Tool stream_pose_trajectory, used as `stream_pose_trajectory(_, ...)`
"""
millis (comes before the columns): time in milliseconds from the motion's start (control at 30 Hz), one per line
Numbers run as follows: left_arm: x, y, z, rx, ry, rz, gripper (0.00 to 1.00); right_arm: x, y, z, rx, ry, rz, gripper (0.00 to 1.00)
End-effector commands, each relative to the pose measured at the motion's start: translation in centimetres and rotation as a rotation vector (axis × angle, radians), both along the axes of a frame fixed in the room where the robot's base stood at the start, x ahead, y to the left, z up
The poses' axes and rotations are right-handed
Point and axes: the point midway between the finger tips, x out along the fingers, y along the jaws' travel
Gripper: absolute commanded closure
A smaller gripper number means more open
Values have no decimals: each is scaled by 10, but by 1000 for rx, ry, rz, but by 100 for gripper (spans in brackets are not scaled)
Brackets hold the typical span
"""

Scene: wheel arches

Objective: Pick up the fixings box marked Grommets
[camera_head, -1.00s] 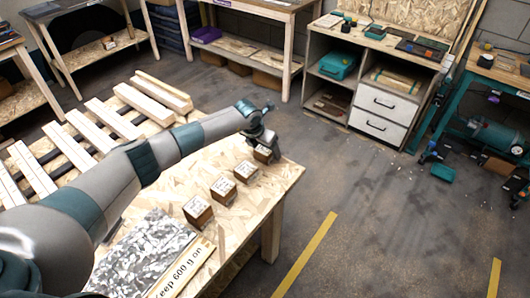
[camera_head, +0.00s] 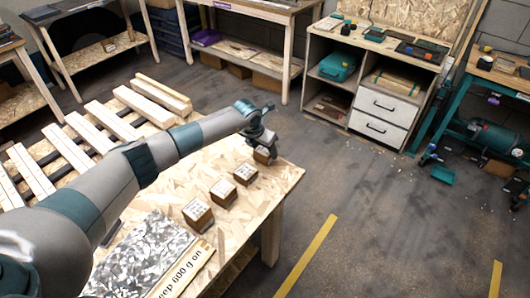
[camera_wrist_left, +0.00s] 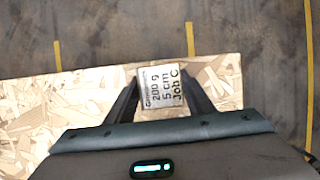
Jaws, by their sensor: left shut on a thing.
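A small brown box with a white label (camera_head: 262,156) is at the far right corner of the wooden table. It also shows in the left wrist view (camera_wrist_left: 163,88), where the label reads 200 g, 5 cm, Job C; the small top line looks like Grommets but is blurred. My left gripper (camera_head: 264,146) is shut on this box from above, with one finger on each side. I cannot tell whether the box touches the table. My right gripper is not in view.
Three similar labelled boxes stand in a row on the table: a near one (camera_head: 198,213), a middle one (camera_head: 223,192) and a far one (camera_head: 246,174). A grey speckled panel (camera_head: 150,255) lies at the near end. A slatted pallet (camera_head: 75,140) is behind my left arm.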

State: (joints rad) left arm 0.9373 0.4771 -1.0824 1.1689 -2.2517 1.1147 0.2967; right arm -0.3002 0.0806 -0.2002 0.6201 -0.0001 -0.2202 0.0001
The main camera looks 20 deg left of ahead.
Motion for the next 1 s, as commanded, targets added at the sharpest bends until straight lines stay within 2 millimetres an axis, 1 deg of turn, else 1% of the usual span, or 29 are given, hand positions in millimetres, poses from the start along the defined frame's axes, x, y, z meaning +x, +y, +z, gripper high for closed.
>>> stream_pose_trajectory(167, 2, 0, 21, -1, -6, -1, 79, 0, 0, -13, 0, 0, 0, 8)
stream_pose_trajectory(233, 2, 1, 33, 0, -8, -1, 79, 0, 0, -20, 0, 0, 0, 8)
stream_pose_trajectory(300, 1, -16, 39, -2, -6, -4, 79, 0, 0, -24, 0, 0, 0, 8)
stream_pose_trajectory(500, -1, -56, 62, 0, -6, -5, 79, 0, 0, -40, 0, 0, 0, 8)
stream_pose_trajectory(600, -2, -71, 72, 0, -5, -4, 79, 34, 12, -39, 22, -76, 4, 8)
stream_pose_trajectory(700, -2, -86, 81, 0, -4, -3, 79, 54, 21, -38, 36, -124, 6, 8)
stream_pose_trajectory(800, -3, -97, 89, 0, -4, -1, 79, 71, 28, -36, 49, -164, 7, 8)
stream_pose_trajectory(900, -3, -107, 95, 0, -3, -2, 79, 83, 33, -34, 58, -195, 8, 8)
stream_pose_trajectory(1000, -4, -112, 99, 1, -3, 1, 79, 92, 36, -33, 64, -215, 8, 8)
